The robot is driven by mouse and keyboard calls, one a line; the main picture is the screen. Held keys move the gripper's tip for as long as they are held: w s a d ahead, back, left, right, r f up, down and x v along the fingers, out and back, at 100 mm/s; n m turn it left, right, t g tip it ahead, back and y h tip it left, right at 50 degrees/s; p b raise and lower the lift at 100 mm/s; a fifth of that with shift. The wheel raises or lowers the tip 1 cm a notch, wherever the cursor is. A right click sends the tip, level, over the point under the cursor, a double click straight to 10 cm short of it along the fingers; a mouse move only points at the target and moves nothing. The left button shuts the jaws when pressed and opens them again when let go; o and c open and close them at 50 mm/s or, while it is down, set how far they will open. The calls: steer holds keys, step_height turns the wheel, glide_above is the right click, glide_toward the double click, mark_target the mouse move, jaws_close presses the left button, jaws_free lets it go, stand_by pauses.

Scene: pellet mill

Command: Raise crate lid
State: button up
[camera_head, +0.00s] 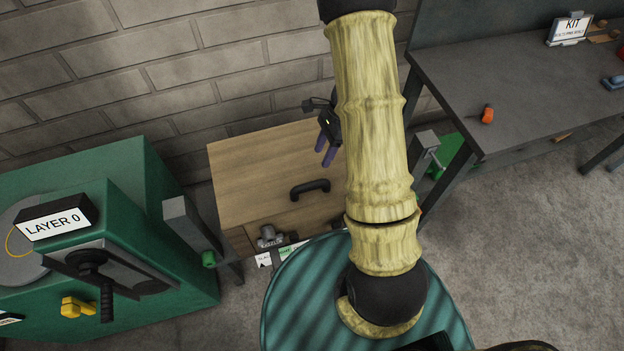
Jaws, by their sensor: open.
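The wooden crate stands against the brick wall, and its light brown lid (265,160) looks closed. A black bar handle (310,190) is fixed on the lid near its front edge. My gripper (328,157) has purple fingertips and is open and empty. In the picture it lies over the lid, above and to the right of the handle and apart from it. Its height above the lid cannot be told. My arm hides the crate's right side. A grey metal latch-like part (269,237) sits on the crate's front.
A green machine (80,175) with a "LAYER 0" sign (55,223) stands at the left. A grey post (193,230) stands between it and the crate. A dark workbench (480,85) with an orange object (487,115) is at the right. Grey floor (530,240) is clear below it.

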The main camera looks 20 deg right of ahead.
mark_target(310, 183)
steer(key=x, duration=1.1)
steer(key=shift+f, duration=0.25)
jaws_close()
